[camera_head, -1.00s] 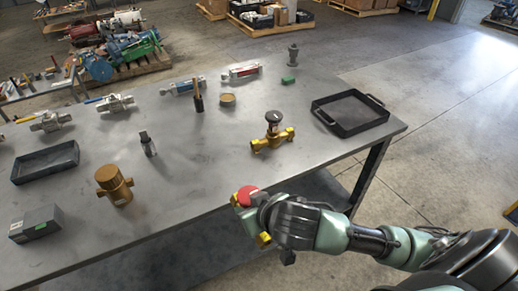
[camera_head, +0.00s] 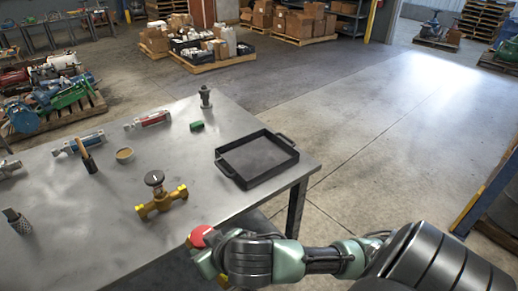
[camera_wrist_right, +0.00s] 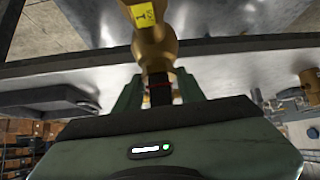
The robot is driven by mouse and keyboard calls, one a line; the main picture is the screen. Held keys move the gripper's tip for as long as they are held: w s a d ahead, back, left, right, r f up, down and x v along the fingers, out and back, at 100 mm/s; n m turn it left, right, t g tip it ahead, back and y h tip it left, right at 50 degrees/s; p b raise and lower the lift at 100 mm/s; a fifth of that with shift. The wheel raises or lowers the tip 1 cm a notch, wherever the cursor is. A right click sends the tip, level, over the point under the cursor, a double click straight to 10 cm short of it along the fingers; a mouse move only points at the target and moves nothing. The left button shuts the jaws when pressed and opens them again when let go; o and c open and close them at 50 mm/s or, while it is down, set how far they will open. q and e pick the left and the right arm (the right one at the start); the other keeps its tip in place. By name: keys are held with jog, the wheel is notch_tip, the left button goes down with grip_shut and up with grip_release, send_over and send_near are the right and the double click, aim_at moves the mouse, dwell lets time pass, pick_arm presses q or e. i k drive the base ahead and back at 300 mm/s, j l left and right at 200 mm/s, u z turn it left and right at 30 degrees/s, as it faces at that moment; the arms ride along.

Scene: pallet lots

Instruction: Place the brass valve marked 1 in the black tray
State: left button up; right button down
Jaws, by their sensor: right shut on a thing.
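My right gripper (camera_head: 212,258) is shut on a brass valve with a red knob (camera_head: 201,236), held at the table's front edge. In the right wrist view the gripper (camera_wrist_right: 158,90) closes on the brass valve's narrow end, and the valve (camera_wrist_right: 152,45) carries a yellow label with a mark that looks like 1. The black tray (camera_head: 257,158) lies empty near the table's right end, beyond and right of the held valve. Another brass valve (camera_head: 161,200) with a dark round handwheel stands on the table, left of my gripper. My left gripper is not in view.
The grey table (camera_head: 110,235) also bears a green block (camera_head: 197,126), a dark grey fitting (camera_head: 205,97), a round tan piece (camera_head: 124,155) and a red-and-silver cylinder (camera_head: 147,120). Bare table lies between the standing valve and the tray. Loaded pallets (camera_head: 212,55) stand on the floor behind.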

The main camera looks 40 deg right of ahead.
aim_at(264, 166)
jog(key=l+u, duration=0.15)
jog(key=l, duration=0.3)
jog(key=k+l+u, duration=0.15)
jog(key=l, duration=0.25)
jog(key=l+u, duration=0.1)
jog(key=l, duration=0.3)
jog(key=k+l+u, duration=0.15)
jog(key=l, duration=0.25)
jog(key=k+l+u, duration=0.15)
jog(key=l, duration=0.25)
jog(key=k+l+u, duration=0.15)
jog(key=l, duration=0.25)
jog(key=k+l+u, duration=0.15)
jog(key=l, duration=0.25)
jog(key=l+u, duration=0.15)
jog(key=l, duration=0.25)
jog(key=k+l+u, duration=0.15)
jog(key=l, duration=0.25)
jog(key=k+l+u, duration=0.15)
jog(key=l, duration=0.2)
jog(key=k+l, duration=0.15)
jog(key=l, duration=0.25)
jog(key=k+l, duration=0.1)
jog(key=l, duration=0.25)
jog(key=i+j, duration=0.35)
jog(key=j+u, duration=0.05)
jog(key=j, duration=0.05)
